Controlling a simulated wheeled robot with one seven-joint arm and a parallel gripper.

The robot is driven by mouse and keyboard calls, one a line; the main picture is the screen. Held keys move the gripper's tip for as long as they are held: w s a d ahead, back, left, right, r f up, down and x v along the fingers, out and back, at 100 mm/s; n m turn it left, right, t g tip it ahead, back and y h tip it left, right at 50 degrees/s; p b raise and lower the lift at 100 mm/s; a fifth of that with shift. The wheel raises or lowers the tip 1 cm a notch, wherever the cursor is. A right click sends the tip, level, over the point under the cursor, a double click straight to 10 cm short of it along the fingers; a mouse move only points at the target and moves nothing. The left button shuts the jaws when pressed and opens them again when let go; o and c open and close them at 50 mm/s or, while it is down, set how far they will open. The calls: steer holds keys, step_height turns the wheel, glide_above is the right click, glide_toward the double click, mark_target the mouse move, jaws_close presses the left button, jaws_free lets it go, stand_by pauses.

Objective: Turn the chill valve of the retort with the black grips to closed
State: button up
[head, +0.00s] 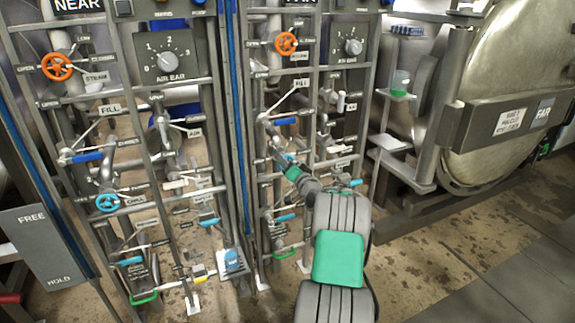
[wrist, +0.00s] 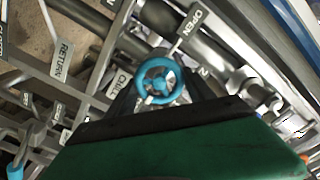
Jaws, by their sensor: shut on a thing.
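The chill valve is a blue handwheel (wrist: 160,80) in the middle of the wrist view, on the right-hand panel. A CHILL label (wrist: 120,83) is left of it and an OPEN label (wrist: 192,20) above right. My gripper (wrist: 160,92) is shut on this wheel, with a dark finger on either side. In the head view my gripper (head: 284,163) reaches into the right-hand panel and mostly hides the wheel. The left-hand panel, marked NEAR, has its own blue chill wheel (head: 108,202). I cannot make out black grips on either retort.
Pipes, levers and label plates crowd close around the wheel. A RETURN label (wrist: 62,60) is at the wrist view's left. An orange wheel (head: 286,43) is higher on the same panel. The round retort door marked FAR (head: 541,112) is at right. The floor (head: 470,262) front right is clear.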

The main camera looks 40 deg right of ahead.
stand_by(0.4)
steer(key=o, duration=1.4)
steer(key=shift+c, duration=0.2)
steer(key=v, duration=0.7)
steer(key=shift+s+p, duration=0.4)
steer(key=shift+p, duration=0.05)
steer(key=shift+a, duration=0.1)
